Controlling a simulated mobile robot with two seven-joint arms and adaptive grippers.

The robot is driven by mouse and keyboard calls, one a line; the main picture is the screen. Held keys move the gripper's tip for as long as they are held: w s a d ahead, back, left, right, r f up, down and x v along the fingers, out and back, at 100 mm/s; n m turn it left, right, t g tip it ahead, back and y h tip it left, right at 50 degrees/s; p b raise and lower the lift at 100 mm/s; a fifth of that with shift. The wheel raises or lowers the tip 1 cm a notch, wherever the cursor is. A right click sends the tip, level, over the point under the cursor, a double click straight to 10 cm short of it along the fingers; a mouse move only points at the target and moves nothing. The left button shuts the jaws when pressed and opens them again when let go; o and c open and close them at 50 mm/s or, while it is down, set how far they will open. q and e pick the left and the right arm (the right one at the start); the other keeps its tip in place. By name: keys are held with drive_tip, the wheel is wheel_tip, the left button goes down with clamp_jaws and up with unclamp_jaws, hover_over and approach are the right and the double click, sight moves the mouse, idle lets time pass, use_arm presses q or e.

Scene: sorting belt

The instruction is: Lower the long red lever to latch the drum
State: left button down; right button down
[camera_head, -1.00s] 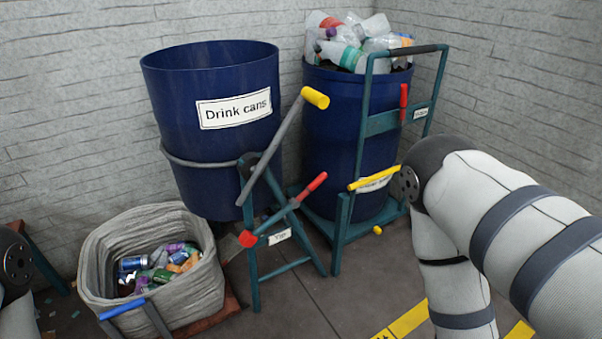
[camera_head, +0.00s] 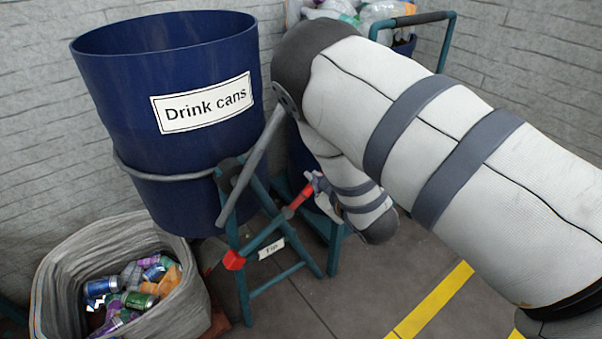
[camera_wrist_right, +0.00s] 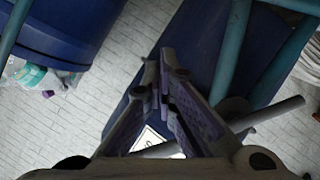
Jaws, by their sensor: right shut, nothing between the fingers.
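The lever with the red grip (camera_head: 301,196) slants up to the right on the teal stand, from a red block (camera_head: 234,261) at its lower left end. My right gripper (camera_head: 316,182) is shut and empty at the upper end of the red grip. I cannot tell whether it touches. The blue "Drink cans" drum (camera_head: 180,180) sits upright in the stand's ring. In the right wrist view my closed fingers (camera_wrist_right: 158,82) are in front of the drum (camera_wrist_right: 195,45); the red grip does not show there. My left gripper is out of view.
A grey sack (camera_head: 60,275) of cans stands at lower left. A grey lever (camera_head: 250,165) rises beside the drum, its top hidden by my arm. A second stand (camera_head: 447,40) and most of its drum are behind my right arm. Floor with a yellow stripe (camera_head: 435,300) is clear.

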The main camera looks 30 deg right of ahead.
sight(310, 189)
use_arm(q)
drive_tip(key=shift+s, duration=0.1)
use_arm(e)
drive_tip(key=shift+s, duration=0.15)
